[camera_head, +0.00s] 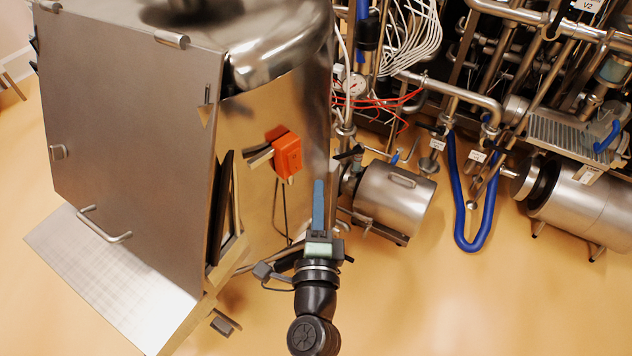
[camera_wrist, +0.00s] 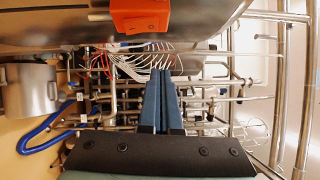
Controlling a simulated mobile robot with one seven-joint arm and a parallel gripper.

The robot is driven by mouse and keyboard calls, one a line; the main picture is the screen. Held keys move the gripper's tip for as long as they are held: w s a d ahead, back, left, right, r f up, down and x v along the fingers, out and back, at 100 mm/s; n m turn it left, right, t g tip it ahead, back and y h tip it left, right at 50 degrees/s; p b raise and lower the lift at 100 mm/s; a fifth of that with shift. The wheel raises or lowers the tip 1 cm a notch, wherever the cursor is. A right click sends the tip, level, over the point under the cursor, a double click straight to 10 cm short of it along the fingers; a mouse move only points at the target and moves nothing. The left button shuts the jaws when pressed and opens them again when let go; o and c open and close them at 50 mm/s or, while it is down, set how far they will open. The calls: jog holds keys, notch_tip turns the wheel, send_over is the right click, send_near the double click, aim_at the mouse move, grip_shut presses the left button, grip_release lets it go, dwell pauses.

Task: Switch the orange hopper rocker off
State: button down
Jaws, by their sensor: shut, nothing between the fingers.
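The orange hopper rocker (camera_head: 287,155) is a small orange switch box on the side of the steel hopper (camera_head: 130,130). Which way the rocker is set I cannot tell. My gripper (camera_head: 319,184) is shut and empty, its blue fingers pointing up the picture, just below and right of the box. In the wrist view the fingertips (camera_wrist: 162,72) are below the box and appear apart from it.
The hopper's slanted metal tray (camera_head: 110,280) juts out at lower left. A steel motor cylinder (camera_head: 393,198) stands right of my gripper. Pipes, red and white cables and a blue hose (camera_head: 466,235) fill the right. Open tan floor lies at the bottom right.

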jog(key=shift+s+a+r+b, duration=0.1)
jog(key=shift+s+a+b, duration=0.1)
jog(key=shift+s, duration=1.25)
jog(key=shift+s+a+b, duration=0.15)
jog(key=shift+s+b, duration=0.05)
jog(key=shift+s, duration=1.2)
jog(key=shift+d, duration=0.1)
jog(key=w+a+r+n+t+y, duration=0.2)
jog(key=r+n, duration=0.4)
jog(key=r, duration=0.7)
jog(key=w+a+r+n+t+y, duration=0.25)
jog(key=r+n, duration=0.35)
jog(key=r, duration=0.6)
jog(key=s+d+r+n+t+h, duration=0.1)
jog(key=s+r+n, duration=0.1)
jog(key=r, duration=0.6)
jog(key=s+d+r+n+t+h, duration=0.1)
jog(key=s+r, duration=0.3)
jog(key=r, duration=0.5)
jog(key=s+d+r+n+t+h+p, duration=0.1)
jog(key=s+r+n, duration=0.3)
jog(key=r, duration=0.4)
jog(key=shift+d+r+t+h, duration=0.3)
jog(key=shift+d+t+h, duration=0.15)
jog(key=shift+d+t, duration=0.1)
